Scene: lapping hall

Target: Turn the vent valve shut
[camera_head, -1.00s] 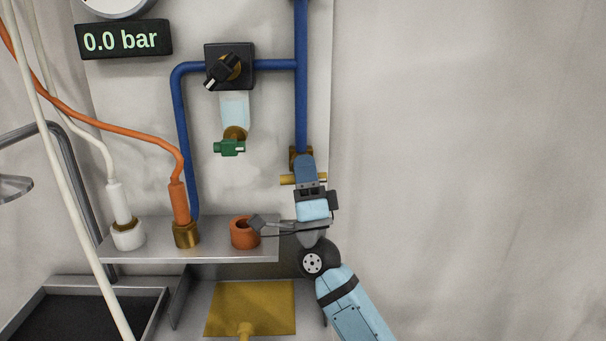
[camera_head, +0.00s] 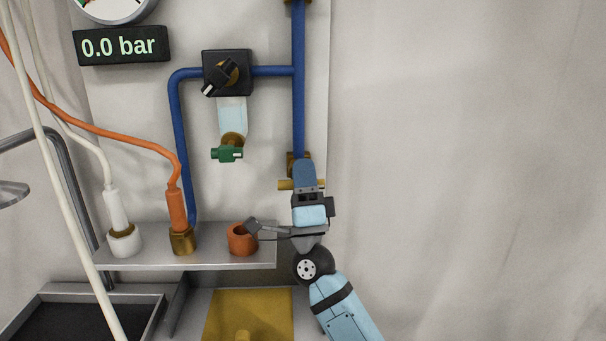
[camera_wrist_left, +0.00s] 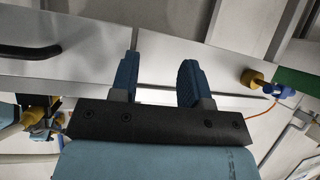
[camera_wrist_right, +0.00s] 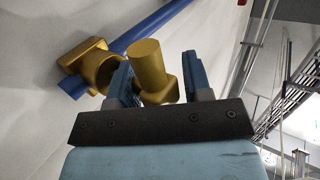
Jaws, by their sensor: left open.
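A brass valve (camera_head: 287,184) sits low on the vertical blue pipe. My right gripper (camera_head: 304,168) is in front of it and hides much of it. In the right wrist view the valve's brass handle (camera_wrist_right: 149,68) stands between the open fingers of my right gripper (camera_wrist_right: 158,84); I cannot tell whether they touch it. My left gripper (camera_wrist_left: 157,78) is open and empty in its wrist view and is not in the head view. A black-handled valve (camera_head: 227,73) and a small green-handled valve (camera_head: 227,154) are on the panel, left of the pipe.
A display (camera_head: 122,45) reads 0.0 bar. A metal shelf (camera_head: 210,262) carries a white fitting, a brass fitting with an orange hose (camera_head: 100,132), and an orange cup-shaped part (camera_head: 243,240) close to my right arm. The wall on the right is clear.

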